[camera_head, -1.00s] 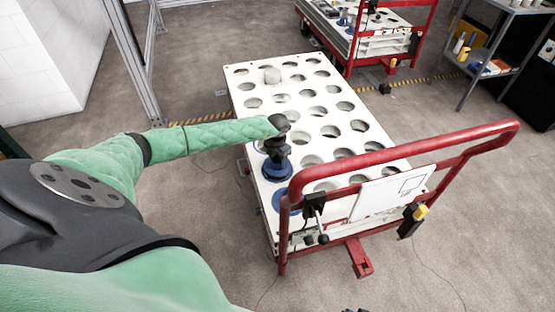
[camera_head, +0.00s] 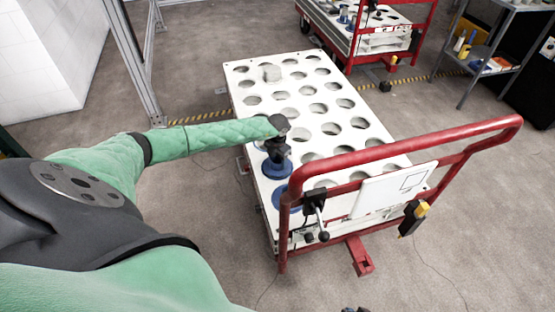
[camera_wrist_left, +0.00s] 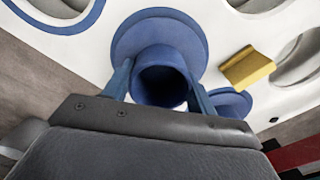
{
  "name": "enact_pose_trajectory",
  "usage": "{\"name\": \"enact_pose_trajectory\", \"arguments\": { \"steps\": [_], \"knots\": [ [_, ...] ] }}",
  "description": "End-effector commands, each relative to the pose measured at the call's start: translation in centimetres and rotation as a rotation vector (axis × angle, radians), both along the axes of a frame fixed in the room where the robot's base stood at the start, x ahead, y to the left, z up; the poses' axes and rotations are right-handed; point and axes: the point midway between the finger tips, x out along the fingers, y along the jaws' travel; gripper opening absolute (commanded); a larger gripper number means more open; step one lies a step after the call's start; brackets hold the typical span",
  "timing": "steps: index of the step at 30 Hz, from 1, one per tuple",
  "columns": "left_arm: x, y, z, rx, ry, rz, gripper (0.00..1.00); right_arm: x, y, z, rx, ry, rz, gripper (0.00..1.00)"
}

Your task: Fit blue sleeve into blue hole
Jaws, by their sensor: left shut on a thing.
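My left gripper (camera_head: 279,150) is shut on a blue sleeve (camera_head: 277,168), over the left side of a white cart top (camera_head: 308,80) full of round holes. The left wrist view shows the sleeve's wide flange (camera_wrist_left: 190,35) and open tube (camera_wrist_left: 160,85) between the two fingers (camera_wrist_left: 160,82). A hole with a blue rim (camera_wrist_left: 62,27) shows at upper left there. Another blue round part (camera_wrist_left: 232,102) lies right of the sleeve. I cannot tell whether the sleeve touches the cart top or sits in a hole. My right gripper is not seen.
A red handrail (camera_head: 400,155) runs over the cart's near end. A yellow block (camera_wrist_left: 248,68) is near the sleeve. A second cart (camera_head: 355,40) and a shelf (camera_head: 490,45) stand behind.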

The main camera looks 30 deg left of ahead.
Motion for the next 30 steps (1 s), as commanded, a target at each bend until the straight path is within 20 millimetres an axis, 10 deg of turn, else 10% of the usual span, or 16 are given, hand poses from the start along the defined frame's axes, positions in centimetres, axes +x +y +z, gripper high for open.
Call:
{"name": "enact_pose_trajectory", "arguments": {
  "steps": [15,16,19,30],
  "knots": [
    [0.03,-0.01,-1.07,0.000,-0.001,0.000,0.28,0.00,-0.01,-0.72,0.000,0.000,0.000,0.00],
    [0.03,0.00,-0.96,0.000,-0.001,0.000,0.63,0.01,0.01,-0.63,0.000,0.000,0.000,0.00],
    [0.02,0.01,-0.96,0.000,0.000,0.000,0.82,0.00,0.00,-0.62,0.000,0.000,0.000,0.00],
    [0.01,0.06,-0.56,0.001,0.000,0.000,0.82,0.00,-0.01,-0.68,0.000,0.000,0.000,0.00]
  ]
}}
